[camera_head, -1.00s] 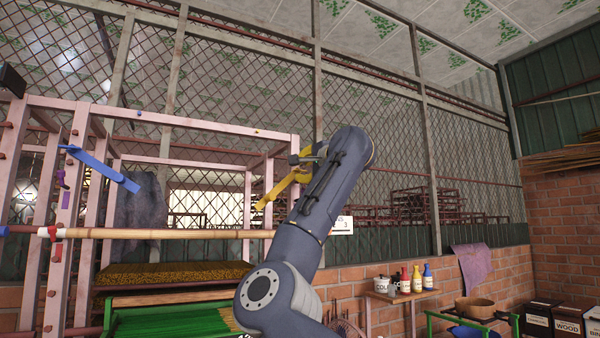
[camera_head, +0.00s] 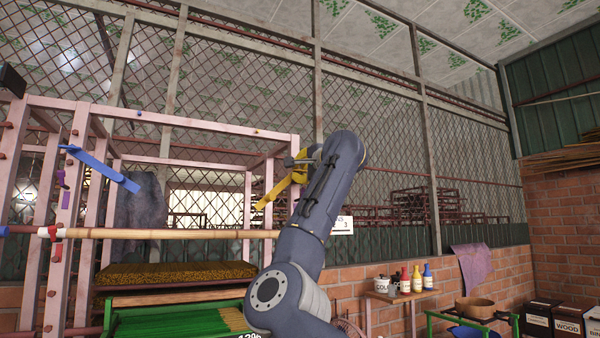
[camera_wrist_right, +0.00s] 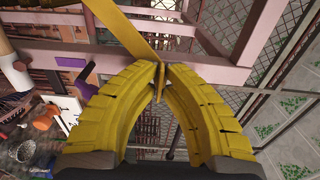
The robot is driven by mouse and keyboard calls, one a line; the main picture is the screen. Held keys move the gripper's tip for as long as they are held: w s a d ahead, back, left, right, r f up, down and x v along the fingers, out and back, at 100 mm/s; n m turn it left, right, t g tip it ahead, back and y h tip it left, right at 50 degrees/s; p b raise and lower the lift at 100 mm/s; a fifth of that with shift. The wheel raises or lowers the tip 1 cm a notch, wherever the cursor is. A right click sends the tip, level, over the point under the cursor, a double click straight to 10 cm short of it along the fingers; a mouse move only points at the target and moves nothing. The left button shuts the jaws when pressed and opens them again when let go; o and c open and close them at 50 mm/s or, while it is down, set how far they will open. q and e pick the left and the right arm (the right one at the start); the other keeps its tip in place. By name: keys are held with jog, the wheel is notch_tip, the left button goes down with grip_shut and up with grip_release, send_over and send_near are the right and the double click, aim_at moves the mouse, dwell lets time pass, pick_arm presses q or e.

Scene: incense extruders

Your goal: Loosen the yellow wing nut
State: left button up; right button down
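The yellow wing nut (camera_head: 270,194) is on the right post of the pink frame. One long flat wing slants down to the left in the head view; the rest is hidden behind my right gripper (camera_head: 300,166). In the right wrist view, its flat yellow wing (camera_wrist_right: 132,30) runs from the top toward the fingertips. My right gripper's yellow ridged fingers (camera_wrist_right: 159,75) come together at the tips, with a thin yellow edge between them that looks like part of the wing nut. My left gripper is not in view.
The pink frame (camera_head: 190,162) carries a blue wing nut (camera_head: 102,170) on its left post. A small table (camera_head: 400,295) with bottles stands at the right.

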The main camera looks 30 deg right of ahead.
dwell(0.4)
jog(key=n, duration=1)
jog(key=shift+n, duration=0.3)
jog(key=n, duration=0.4)
jog(key=shift+n, duration=2.5)
jog(key=c, duration=1.8)
grip_release()
